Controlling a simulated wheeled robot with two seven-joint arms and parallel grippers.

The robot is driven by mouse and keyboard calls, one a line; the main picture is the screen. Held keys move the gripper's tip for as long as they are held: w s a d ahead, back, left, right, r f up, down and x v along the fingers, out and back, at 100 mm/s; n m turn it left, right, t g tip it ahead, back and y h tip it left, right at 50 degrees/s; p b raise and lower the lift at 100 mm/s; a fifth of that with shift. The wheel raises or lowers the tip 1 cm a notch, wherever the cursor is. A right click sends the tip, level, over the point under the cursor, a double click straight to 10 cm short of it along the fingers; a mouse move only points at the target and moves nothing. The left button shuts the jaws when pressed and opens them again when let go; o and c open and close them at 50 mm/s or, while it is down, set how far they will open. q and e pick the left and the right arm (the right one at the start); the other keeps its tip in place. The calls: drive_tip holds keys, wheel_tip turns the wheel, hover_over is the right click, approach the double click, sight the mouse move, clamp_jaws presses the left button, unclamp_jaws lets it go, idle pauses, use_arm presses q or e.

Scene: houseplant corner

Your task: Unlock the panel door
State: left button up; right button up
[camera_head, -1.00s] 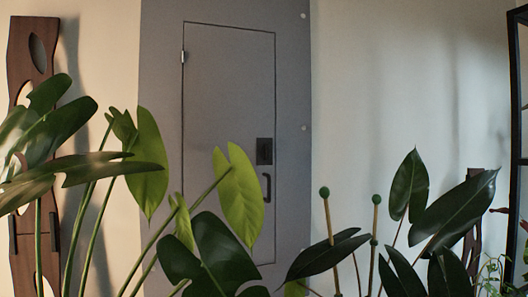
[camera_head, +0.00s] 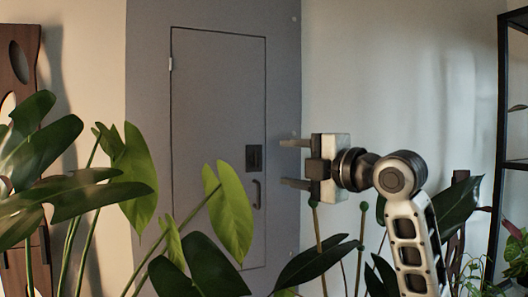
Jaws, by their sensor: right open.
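The grey panel door (camera_head: 215,110) is set in a grey wall panel and looks closed. A small dark lock plate (camera_head: 254,157) sits near the door's right edge. A dark handle (camera_head: 257,193) is just below it. My right gripper (camera_head: 286,163) is to the right of the lock plate, fingers pointing left, open with nothing between them. In the picture it overlaps the right edge of the grey panel and the pale wall. Its distance from the door is hard to tell. My left gripper is not in view.
Large green leaves (camera_head: 233,215) rise in front of the door's lower part. Thin stakes with green tips (camera_head: 362,206) stand below my right gripper. A dark shelf frame (camera_head: 501,130) is at the right edge, a brown wooden piece (camera_head: 32,62) at the left.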

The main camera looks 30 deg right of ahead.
sight(258, 159)
drive_tip(key=w, duration=0.2)
drive_tip(key=w+a+p, duration=0.1)
drive_tip(key=w, duration=0.2)
drive_tip(key=w+p, duration=0.1)
drive_tip(key=w, duration=0.2)
drive_tip(key=shift+a, duration=0.15)
drive_tip(key=shift+c, duration=0.3)
drive_tip(key=c, duration=0.9)
